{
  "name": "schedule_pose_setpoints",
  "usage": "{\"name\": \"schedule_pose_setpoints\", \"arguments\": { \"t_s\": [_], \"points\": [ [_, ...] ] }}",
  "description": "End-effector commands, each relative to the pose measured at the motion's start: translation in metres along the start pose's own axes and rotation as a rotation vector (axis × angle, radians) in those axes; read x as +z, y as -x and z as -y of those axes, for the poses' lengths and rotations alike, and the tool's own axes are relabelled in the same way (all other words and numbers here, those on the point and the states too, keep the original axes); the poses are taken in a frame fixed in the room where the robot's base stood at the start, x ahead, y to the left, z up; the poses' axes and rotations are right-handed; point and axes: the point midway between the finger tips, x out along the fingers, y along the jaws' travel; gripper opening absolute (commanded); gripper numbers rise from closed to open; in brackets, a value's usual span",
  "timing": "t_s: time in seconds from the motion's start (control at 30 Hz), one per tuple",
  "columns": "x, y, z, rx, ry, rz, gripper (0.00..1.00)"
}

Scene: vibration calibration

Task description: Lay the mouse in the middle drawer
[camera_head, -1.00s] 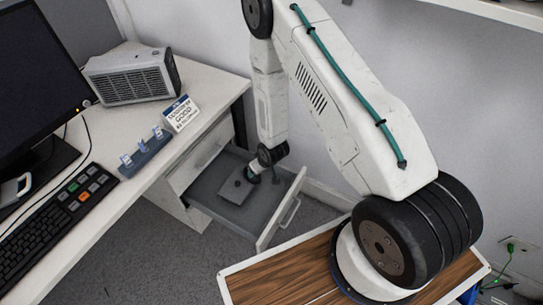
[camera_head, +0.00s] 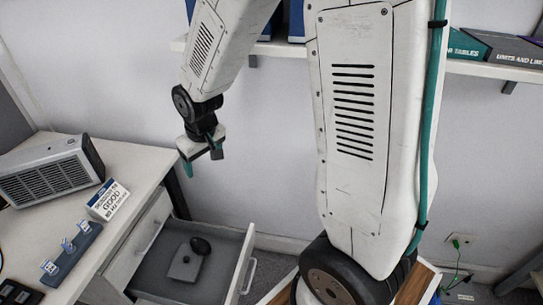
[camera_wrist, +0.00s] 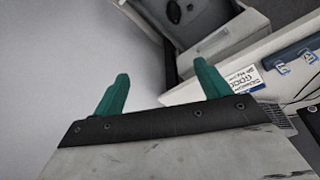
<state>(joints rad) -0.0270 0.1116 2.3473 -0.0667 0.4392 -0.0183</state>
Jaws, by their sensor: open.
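The mouse (camera_head: 200,246) is a small dark oval. It lies inside the open drawer (camera_head: 226,270), at the corner of a flat grey object (camera_head: 184,266); I cannot tell whether it rests partly on that object. A closed drawer front shows above the open one. The mouse also shows at the top of the wrist view (camera_wrist: 173,11). My gripper (camera_head: 202,160) is open and empty, raised well above the drawer and apart from the mouse. Its teal fingers stand wide apart in the wrist view (camera_wrist: 162,72).
The desk at left holds a grey heater-like box (camera_head: 50,172), a small sign (camera_head: 108,200) and a blue rack (camera_head: 72,254). A shelf (camera_head: 480,66) with boxes runs along the back wall. The space between my gripper and the drawer is clear.

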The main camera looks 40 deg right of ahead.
Motion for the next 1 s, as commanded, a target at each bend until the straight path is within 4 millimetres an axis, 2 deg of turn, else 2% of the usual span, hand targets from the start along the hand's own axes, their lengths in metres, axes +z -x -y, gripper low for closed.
{"name": "schedule_pose_setpoints", "arguments": {
  "t_s": [0.03, 0.2, 0.4, 0.5, 0.6, 0.7, 0.83, 1.0],
  "points": [
    [0.009, 0.027, -0.002, 0.002, -0.01, -0.003, 0.76],
    [0.052, 0.097, -0.003, 0.001, -0.04, 0.031, 0.76],
    [0.116, 0.164, 0.0, -0.006, -0.072, 0.07, 0.76],
    [0.149, 0.188, 0.003, -0.012, -0.086, 0.089, 0.76],
    [0.177, 0.205, 0.005, -0.018, -0.096, 0.106, 0.76],
    [0.197, 0.215, 0.008, -0.022, -0.101, 0.117, 0.76],
    [0.209, 0.22, 0.01, -0.025, -0.105, 0.128, 0.76],
    [0.211, 0.22, 0.01, -0.025, -0.105, 0.131, 0.76]
  ]
}}
